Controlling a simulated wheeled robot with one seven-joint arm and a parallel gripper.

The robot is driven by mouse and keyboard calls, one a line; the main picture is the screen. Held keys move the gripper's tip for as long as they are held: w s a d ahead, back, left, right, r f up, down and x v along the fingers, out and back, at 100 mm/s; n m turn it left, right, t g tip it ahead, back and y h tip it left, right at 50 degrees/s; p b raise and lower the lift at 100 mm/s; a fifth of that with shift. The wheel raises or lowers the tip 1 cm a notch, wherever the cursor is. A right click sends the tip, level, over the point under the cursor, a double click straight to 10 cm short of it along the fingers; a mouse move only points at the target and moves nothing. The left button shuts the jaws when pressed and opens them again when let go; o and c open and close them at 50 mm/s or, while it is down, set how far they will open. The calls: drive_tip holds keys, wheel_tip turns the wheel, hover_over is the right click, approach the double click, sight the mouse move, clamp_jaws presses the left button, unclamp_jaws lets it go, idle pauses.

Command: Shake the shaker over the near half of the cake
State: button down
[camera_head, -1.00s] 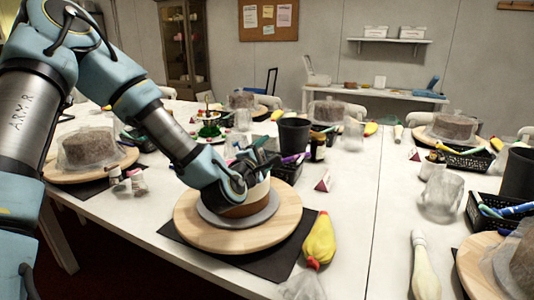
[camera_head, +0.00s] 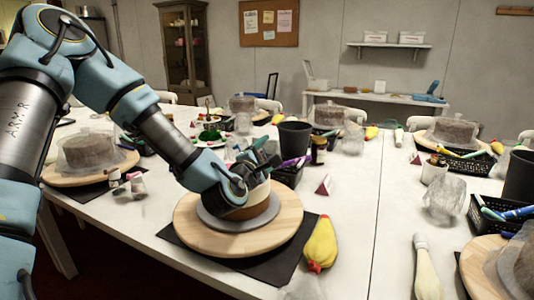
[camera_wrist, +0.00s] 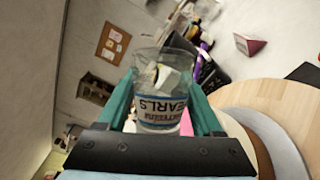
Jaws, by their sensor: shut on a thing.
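The cake (camera_head: 251,206), brown below and white above, stands on a grey disc on a round wooden turntable (camera_head: 190,228). Part of its side also shows at the lower right of the wrist view (camera_wrist: 248,138). My gripper (camera_head: 258,162) is over the cake in the head view, and my wrist hides much of the cake's top. In the wrist view, my teal fingers are shut on the shaker (camera_wrist: 160,100), a clear cup with a printed label reading partly "EARLS". The shaker is hard to make out in the head view.
A black cup (camera_head: 294,139) and a crate of tools stand just behind the cake. A yellow piping bag (camera_head: 321,243) lies at the turntable's right. Another covered cake (camera_head: 87,150) stands at the left. The white table between the piping bag and the right-hand items is mostly clear.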

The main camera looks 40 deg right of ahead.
drive_tip(key=shift+w+a+f, duration=0.1)
drive_tip(key=shift+a+f, duration=0.05)
drive_tip(key=shift+a, duration=0.05)
drive_tip(key=shift+b, duration=0.35)
drive_tip(key=shift+r+n+h, duration=0.2)
drive_tip(key=shift+n+h, duration=0.1)
drive_tip(key=shift+n, duration=0.1)
drive_tip(key=shift+d+r, duration=0.1)
drive_tip(key=shift+r, duration=0.1)
drive_tip(key=shift+s+d+r, duration=0.2)
drive_tip(key=shift+d, duration=0.05)
drive_tip(key=shift+w+a+f+b, duration=0.15)
drive_tip(key=shift+a+f+b, duration=0.15)
drive_tip(key=shift+w+a, duration=0.1)
drive_tip(key=shift+r, duration=0.1)
